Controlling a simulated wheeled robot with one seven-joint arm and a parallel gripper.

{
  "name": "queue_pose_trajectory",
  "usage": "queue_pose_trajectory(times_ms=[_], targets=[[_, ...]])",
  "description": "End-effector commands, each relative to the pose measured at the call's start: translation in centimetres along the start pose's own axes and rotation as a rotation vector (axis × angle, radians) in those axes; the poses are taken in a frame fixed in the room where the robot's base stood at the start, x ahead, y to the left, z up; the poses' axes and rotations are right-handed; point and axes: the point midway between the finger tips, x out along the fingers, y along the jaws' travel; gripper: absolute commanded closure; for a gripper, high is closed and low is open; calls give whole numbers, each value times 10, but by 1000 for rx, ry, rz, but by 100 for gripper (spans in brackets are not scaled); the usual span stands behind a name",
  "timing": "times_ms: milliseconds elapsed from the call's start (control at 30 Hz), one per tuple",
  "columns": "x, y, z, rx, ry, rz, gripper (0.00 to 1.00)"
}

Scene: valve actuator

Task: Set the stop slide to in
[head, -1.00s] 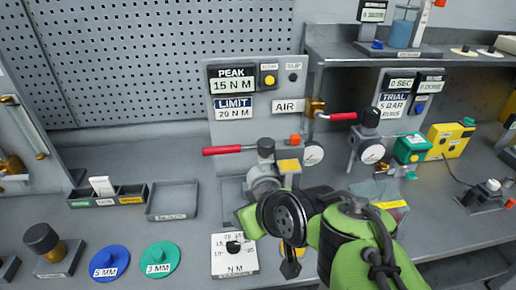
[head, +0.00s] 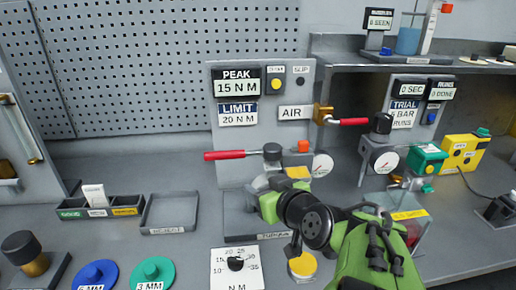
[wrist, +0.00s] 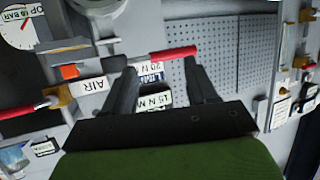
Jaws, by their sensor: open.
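The valve unit (head: 262,182) stands at the middle of the bench under a red-handled lever (head: 228,155). An orange block (head: 303,146) and a yellow plate (head: 298,172) show beside the lever hub. I cannot make out which part is the stop slide, or its setting. My green and black arm covers part of the valve unit in the head view, and my fingers are hidden there. In the wrist view my gripper (wrist: 160,66) is open and empty, with the red lever handle (wrist: 172,53) seen beyond its fingertips; the orange block (wrist: 69,71) shows to its left.
A panel with peak and limit displays (head: 237,95) stands behind. A second red-handled lever (head: 348,122) and gauge (head: 386,161) are to the right. A torque dial card (head: 237,278) lies in front. The reject tray (head: 168,230) and blue and green discs (head: 152,272) are left.

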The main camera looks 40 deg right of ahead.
Motion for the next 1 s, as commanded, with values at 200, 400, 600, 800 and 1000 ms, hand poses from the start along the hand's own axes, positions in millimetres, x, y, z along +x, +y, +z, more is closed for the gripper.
queue_pose_trajectory(times_ms=[200,400,600,800,1000], targets=[[-6,94,29,69,232,230,43],[-26,137,30,87,345,354,43],[2,147,14,86,344,347,43],[47,164,-3,86,345,347,43],[89,181,-17,86,345,348,43]])
